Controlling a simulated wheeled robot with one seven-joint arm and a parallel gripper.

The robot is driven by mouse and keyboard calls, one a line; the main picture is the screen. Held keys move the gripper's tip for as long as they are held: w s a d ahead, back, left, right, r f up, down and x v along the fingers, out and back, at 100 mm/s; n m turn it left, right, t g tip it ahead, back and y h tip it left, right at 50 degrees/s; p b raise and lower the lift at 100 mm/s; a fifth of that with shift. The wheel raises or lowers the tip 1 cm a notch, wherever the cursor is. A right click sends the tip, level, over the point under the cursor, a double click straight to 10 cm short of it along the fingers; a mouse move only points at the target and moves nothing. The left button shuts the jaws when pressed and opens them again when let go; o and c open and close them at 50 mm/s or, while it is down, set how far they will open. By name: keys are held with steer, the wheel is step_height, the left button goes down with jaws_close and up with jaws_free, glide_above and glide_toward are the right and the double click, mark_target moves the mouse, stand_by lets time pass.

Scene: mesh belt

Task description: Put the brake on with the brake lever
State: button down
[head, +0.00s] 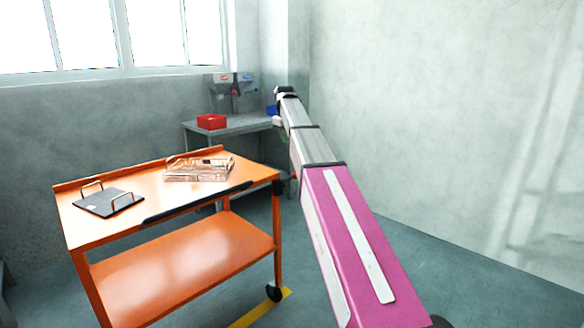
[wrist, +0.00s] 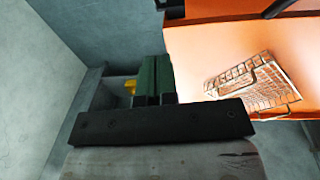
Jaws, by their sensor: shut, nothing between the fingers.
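An orange cart (head: 160,262) stands left of my arm in the head view. A long dark bar (head: 190,204) runs along its front edge, and a small black fitting (head: 278,187) sits at its right corner. I cannot tell whether either is the brake lever. A black caster (head: 273,293) shows under the right front leg. In the wrist view, my gripper (wrist: 152,62) has its greenish fingers shut and empty, left of the cart's orange top (wrist: 205,50) and apparently apart from it. In the head view my arm reaches away and its fingers cannot be made out.
A wire basket (head: 198,169) and a dark tray with two handles (head: 108,202) are on the cart top. Behind, a grey bench (head: 245,124) holds a red bin (head: 211,121). A plain wall (head: 430,110) rises at the right. Yellow tape (head: 262,308) marks the floor.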

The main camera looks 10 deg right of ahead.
steer(key=shift+w+d+f, duration=0.1)
steer(key=shift+d+f, duration=0.35)
steer(key=shift+f, duration=1.75)
steer(key=shift+d+f, duration=0.4)
steer(key=shift+f, duration=1.85)
steer(key=shift+w+d+f, duration=0.1)
steer(key=shift+d+f, duration=0.35)
steer(key=shift+f, duration=1.75)
steer(key=shift+s, duration=0.1)
steer(key=shift+s+d+f+t, duration=0.2)
steer(key=shift+s+d+t, duration=0.05)
steer(key=shift+s+t, duration=0.05)
